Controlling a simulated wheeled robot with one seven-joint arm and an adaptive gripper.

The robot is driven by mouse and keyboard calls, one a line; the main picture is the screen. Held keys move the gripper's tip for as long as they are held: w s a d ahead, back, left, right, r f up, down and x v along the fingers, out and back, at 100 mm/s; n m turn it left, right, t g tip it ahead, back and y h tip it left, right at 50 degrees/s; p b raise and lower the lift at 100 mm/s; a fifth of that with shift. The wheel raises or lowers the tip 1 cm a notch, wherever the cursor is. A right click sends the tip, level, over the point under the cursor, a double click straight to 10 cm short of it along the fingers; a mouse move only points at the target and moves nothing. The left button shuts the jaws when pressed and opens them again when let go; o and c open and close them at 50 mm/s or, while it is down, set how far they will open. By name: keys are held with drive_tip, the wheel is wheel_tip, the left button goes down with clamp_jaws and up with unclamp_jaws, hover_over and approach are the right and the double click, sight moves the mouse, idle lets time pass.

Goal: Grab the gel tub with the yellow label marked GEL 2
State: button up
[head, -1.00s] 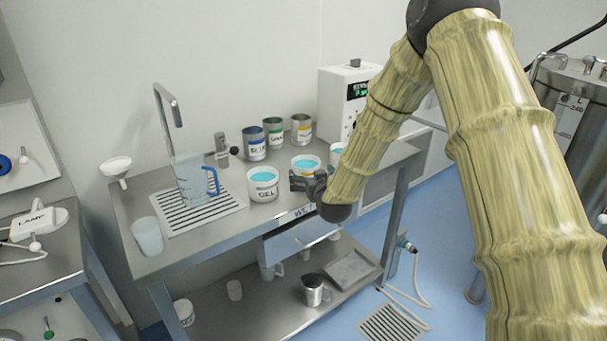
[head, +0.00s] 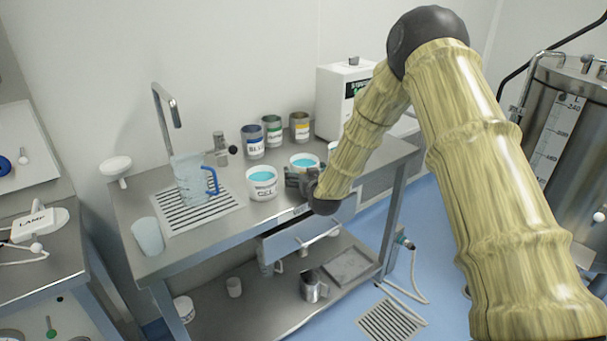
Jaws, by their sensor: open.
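Three white tubs of blue gel stand on the steel bench. The front one (head: 262,184) is marked GEL in dark letters. The middle one (head: 304,162) stands behind my gripper, which hides most of its front, so its label cannot be read now. A third tub (head: 331,149) shows only as a sliver beside my arm. My gripper (head: 291,180) is open, its dark fingers pointing left, just right of the front tub and in front of the middle one. I cannot tell whether it touches either tub.
Several labelled cans, including a blue one (head: 254,142), stand behind the tubs. A clear jug (head: 190,180) with a blue handle stands on the drain grate left of them. A translucent cup (head: 148,236) stands at front left. An open drawer (head: 300,240) juts out below the bench.

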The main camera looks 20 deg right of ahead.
drive_tip(key=c, duration=1.2)
drive_tip(key=shift+r, duration=0.2)
